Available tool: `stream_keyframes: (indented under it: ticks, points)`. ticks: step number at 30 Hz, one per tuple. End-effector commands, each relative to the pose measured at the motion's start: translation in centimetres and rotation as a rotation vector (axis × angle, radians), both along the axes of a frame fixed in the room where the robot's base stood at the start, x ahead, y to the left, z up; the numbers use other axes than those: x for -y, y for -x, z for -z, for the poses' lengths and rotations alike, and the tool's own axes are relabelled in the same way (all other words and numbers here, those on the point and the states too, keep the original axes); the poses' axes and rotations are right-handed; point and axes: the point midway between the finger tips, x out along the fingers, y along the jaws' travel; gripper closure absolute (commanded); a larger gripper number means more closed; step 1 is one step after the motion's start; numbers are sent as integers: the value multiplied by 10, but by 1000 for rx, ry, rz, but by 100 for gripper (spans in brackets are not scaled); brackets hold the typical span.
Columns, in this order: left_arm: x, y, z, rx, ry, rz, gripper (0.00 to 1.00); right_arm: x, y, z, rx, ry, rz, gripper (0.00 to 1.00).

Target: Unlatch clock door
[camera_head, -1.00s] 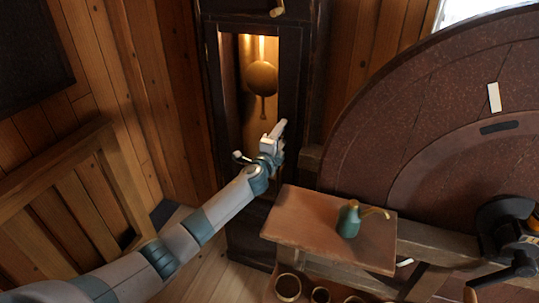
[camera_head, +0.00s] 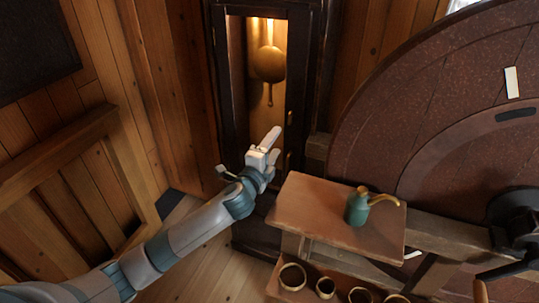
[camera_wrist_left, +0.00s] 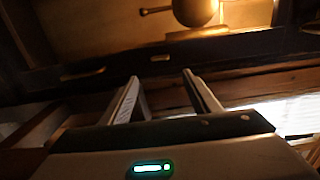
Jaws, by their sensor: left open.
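The tall dark clock case (camera_head: 333,45) stands at the back, with a lit opening on its front. A brass pendulum (camera_head: 269,64) hangs in it and also shows in the left wrist view (camera_wrist_left: 195,10). Small brass fittings sit on the right stile of the door (camera_head: 297,75), an upper one (camera_head: 290,118) and a lower one (camera_head: 289,160). In the left wrist view a brass fitting (camera_wrist_left: 83,74) lies beyond and left of the fingers. My left gripper (camera_head: 270,142) is open and empty in front of the door's lower part, apart from the fittings. My right gripper is out of view.
A small wooden table (camera_head: 320,205) with a green oil can (camera_head: 357,207) stands right of my left gripper. Several round pots (camera_head: 292,277) sit below it. A big reddish wheel (camera_head: 430,110) fills the right. A wooden railing (camera_head: 60,165) is at left.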

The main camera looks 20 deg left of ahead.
Motion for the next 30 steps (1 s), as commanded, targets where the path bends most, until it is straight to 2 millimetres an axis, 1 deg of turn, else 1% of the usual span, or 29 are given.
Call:
stream_keyframes:
  ticks: [1,3,9,13,26,28,30]
  points:
    - [0,8,2,0,0,2,44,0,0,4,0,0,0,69]
    - [-1,16,2,-1,0,1,44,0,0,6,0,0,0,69]
    - [-1,30,1,0,0,0,44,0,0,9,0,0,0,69]
    - [-1,33,0,0,0,0,44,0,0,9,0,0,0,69]
    - [-1,33,0,-1,0,0,44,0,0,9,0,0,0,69]
    - [-2,32,4,-6,3,-1,44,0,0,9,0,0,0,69]
    - [-3,32,12,-18,10,-4,44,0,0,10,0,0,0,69]
